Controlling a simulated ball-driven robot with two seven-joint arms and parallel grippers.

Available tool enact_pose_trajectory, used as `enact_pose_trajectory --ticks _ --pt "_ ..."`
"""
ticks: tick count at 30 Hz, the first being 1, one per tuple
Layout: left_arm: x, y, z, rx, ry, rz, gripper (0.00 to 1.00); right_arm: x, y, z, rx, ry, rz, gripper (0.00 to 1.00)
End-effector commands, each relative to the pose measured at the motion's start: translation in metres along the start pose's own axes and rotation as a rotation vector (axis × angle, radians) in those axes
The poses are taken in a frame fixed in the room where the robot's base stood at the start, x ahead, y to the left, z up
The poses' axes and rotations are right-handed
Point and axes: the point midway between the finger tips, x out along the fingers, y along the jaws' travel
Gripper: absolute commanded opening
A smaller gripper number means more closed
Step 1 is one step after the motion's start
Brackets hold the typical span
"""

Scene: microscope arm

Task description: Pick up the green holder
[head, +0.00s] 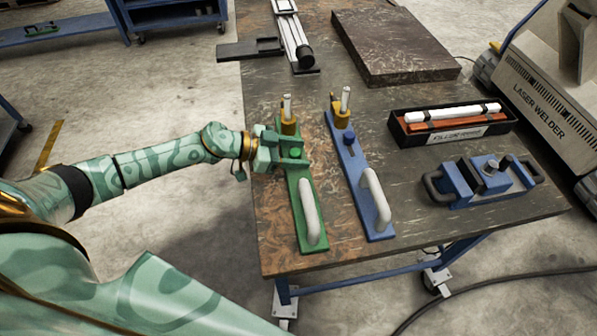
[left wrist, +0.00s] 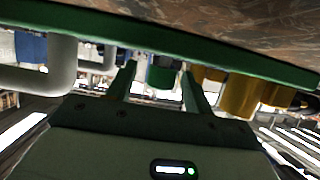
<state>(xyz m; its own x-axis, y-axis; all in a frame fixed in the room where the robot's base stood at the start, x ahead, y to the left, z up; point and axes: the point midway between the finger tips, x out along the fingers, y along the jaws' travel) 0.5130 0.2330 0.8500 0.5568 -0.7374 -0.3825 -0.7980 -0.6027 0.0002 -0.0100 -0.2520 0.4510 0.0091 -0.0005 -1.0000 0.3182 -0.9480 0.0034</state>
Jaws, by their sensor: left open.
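The green holder (head: 307,212) is a long green plate lying on the table, with a pale curved handle at its near end, a green knob in the middle and a brass-coloured clamp at its far end. My left gripper (head: 289,148) is open at the middle of the holder, by the green knob. In the left wrist view the two fingers (left wrist: 158,85) stand apart with the green knob (left wrist: 163,72) between them. The handle (left wrist: 45,65) is at the left there and the brass part (left wrist: 242,95) at the right. Contact cannot be told. My right gripper is not in view.
A similar blue holder (head: 352,178) lies just right of the green one. A black tray (head: 406,136) with white and red bars, a blue clamp device (head: 480,183) and a dark slab (head: 391,48) are further right and back. A slide rail (head: 292,36) lies at the back.

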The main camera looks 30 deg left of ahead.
Motion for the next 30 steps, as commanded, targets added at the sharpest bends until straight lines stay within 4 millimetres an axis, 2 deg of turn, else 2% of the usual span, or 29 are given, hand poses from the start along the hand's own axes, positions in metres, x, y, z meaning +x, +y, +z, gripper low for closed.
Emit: enact_pose_trajectory --ticks 1,6,7,20,28,30 --pt "0.0 0.0 0.0 0.0 0.0 0.0 0.52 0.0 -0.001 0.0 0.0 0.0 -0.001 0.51" --pt "-0.001 0.0 0.0 0.0 0.0 0.0 0.04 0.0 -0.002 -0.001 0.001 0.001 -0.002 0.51" --pt "-0.001 0.0 0.0 0.0 0.0 0.0 0.0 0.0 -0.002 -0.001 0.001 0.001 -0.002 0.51" --pt "-0.003 -0.001 -0.007 0.001 0.004 0.0 0.0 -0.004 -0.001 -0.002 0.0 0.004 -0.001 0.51" --pt "-0.014 -0.001 -0.036 0.004 0.006 -0.001 0.0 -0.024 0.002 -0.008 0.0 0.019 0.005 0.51" --pt "-0.018 0.006 -0.043 0.004 0.005 0.001 0.0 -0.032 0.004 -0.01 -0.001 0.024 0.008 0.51"
